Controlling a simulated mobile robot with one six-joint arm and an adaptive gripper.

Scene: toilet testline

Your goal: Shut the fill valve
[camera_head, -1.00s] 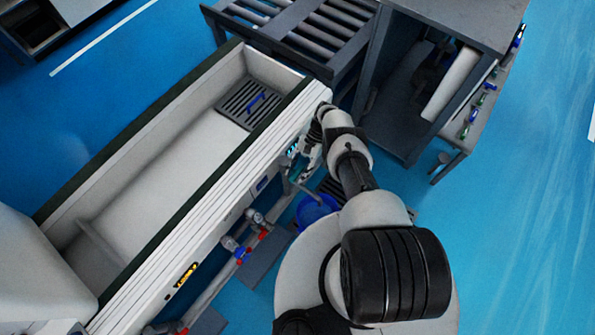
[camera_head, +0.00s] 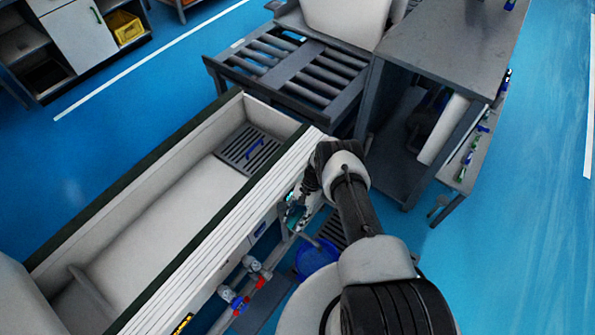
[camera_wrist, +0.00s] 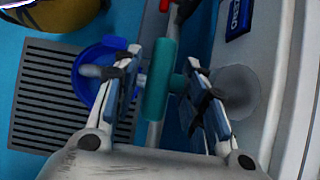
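A teal handle (camera_wrist: 160,80) stands on a grey pipe in the wrist view, beside the white side wall of the long trough. It looks like the fill valve's handle, but no label confirms this. My gripper (camera_wrist: 160,88) is open, with one finger on each side of the handle. Narrow gaps seem to show between fingers and handle, so I cannot tell any contact. In the head view my gripper (camera_head: 297,212) is at the trough's outer side near its far end, and my arm partly hides the handle there.
The white trough (camera_head: 150,210) runs along the left. Lower on its side are a blue-handled valve (camera_head: 238,304) and a red-handled valve (camera_head: 259,282). A blue bucket (camera_head: 316,257) stands on the floor below my gripper. A grey shelf unit (camera_head: 440,50) stands at the right, beside open blue floor.

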